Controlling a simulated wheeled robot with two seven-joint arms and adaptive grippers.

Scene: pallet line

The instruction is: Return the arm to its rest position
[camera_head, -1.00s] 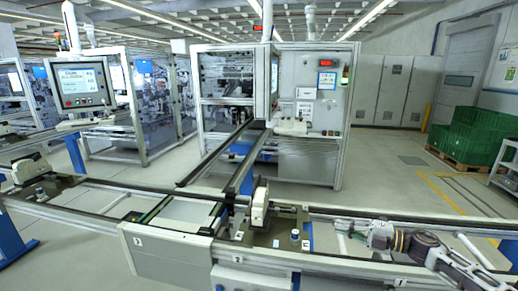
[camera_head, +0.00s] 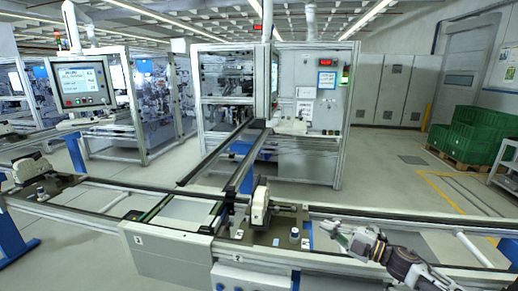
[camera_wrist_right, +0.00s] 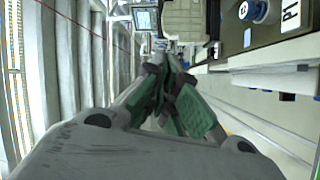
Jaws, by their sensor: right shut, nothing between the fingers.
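My right gripper (camera_head: 338,232) is at the lower right of the head view, over the front conveyor rail. Its arm comes in from the lower right. In the right wrist view the gripper (camera_wrist_right: 172,80) points up the picture. Its green-padded fingers are closed together with nothing between them. A pallet plate (camera_head: 262,238) with a pale part (camera_head: 260,206) and a small white-and-blue knob (camera_head: 294,236) sits on the line, left of the gripper and apart from it. My left gripper does not show.
The conveyor rail (camera_head: 420,252) runs along the front of the scene. A second pallet (camera_head: 40,185) stands at the far left. A machine cabinet (camera_head: 312,110) is behind the line.

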